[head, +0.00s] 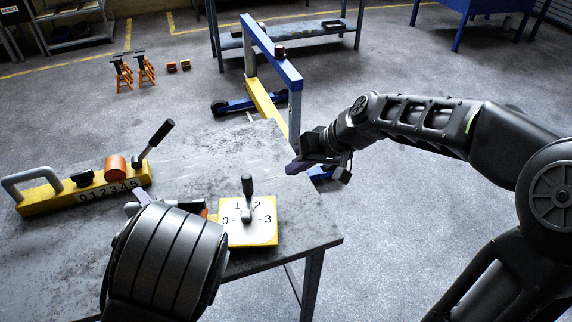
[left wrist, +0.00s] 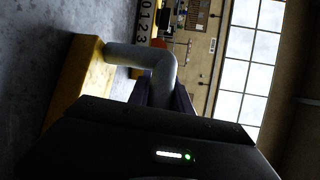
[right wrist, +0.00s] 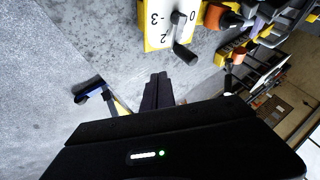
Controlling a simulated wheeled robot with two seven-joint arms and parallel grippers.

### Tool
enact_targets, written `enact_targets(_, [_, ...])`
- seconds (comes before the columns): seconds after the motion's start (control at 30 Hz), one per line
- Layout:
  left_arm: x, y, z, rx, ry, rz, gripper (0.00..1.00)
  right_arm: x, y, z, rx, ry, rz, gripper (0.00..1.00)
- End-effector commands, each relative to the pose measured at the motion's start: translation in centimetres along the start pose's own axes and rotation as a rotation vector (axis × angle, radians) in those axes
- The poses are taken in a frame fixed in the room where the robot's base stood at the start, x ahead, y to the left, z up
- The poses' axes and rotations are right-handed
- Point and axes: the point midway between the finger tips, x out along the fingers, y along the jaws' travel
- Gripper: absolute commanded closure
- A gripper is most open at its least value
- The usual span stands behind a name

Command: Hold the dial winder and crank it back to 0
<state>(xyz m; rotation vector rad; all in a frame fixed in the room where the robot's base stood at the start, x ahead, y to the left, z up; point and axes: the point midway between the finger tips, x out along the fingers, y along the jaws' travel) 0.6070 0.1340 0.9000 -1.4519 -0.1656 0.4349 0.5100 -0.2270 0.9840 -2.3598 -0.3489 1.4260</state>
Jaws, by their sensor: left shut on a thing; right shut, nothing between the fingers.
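The dial winder (head: 262,237) is a yellow box on the grey table, with a white plate marked 0, 1, 2 and 3. Its grey crank with a black knob (head: 247,184) shows between 1 and 2; its exact reading is hard to tell. It also shows in the right wrist view (right wrist: 155,38). My left gripper (head: 138,198), partly hidden by its arm, is shut on a grey bent handle (left wrist: 162,62) fixed to a yellow block, apparently the winder's left end.
A long yellow bar (head: 42,202) with a grey handle, orange roller, black lever and 0-to-5 scale lies on the table's left. A blue and yellow hoist (head: 268,48) stands behind the table. Orange jack stands (head: 122,75) are on the floor. The table's back middle is clear.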

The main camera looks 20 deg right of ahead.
Motion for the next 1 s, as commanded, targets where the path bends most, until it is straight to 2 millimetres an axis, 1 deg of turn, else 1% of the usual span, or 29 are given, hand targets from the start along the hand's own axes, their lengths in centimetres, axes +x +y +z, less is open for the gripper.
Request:
enact_targets(0.03, [0.0,0.1,0.1,0.001,-0.002,0.002,1.00,0.9,0.0,0.1,0.000,-0.004,-0.001,1.00])
enact_targets(0.37, [0.0,0.1,0.1,0.001,-0.002,0.002,1.00,7.6,0.0,0.1,0.000,-0.005,-0.002,1.00])
enact_targets(0.4, [0.0,0.1,0.1,0.001,-0.002,0.002,1.00,7.8,-0.8,0.0,-0.005,-0.001,-0.003,1.00])
enact_targets(0.5, [0.0,0.1,0.1,0.001,-0.002,0.002,1.00,8.5,-2.2,0.0,-0.005,-0.001,-0.003,1.00])
enact_targets(0.6, [0.0,0.1,0.1,0.001,-0.001,0.002,1.00,8.9,-3.0,0.0,-0.004,0.000,-0.001,1.00])
enact_targets(0.73, [0.0,0.1,0.1,0.001,-0.001,0.002,1.00,9.2,-3.5,0.0,-0.002,0.000,0.000,1.00])
enact_targets(1.0, [0.0,0.1,0.1,0.001,-0.002,0.002,1.00,9.2,-3.5,0.0,-0.001,0.001,0.000,1.00])
